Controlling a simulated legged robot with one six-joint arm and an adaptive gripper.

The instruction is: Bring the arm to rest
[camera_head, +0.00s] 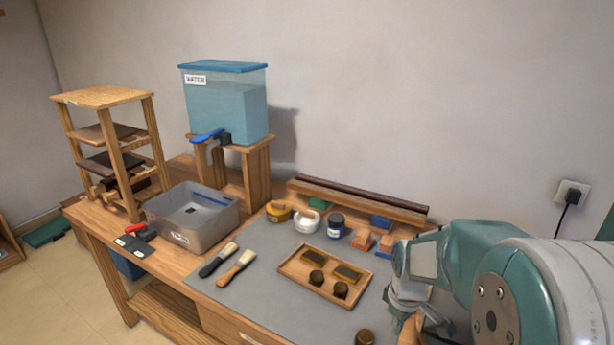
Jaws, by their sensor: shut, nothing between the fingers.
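My arm, teal and pale grey, fills the lower right of the head view. My gripper (408,302) hangs at the arm's far end, low over the right part of the workbench (255,300). It is shut with nothing held. Its fingertips are small and hard to make out. A tan object (411,330) shows just below it, partly hidden; I cannot tell whether they touch. The wooden tray (290,275) with small dark blocks and knobs lies to the gripper's left, apart from it.
A water tank (226,105) stands on a wooden stand at the back, beside a wooden rack (104,97). A grey bin (190,215), two brushes (228,265) and several jars (307,221) are on the bench. A wall socket (571,193) is at right.

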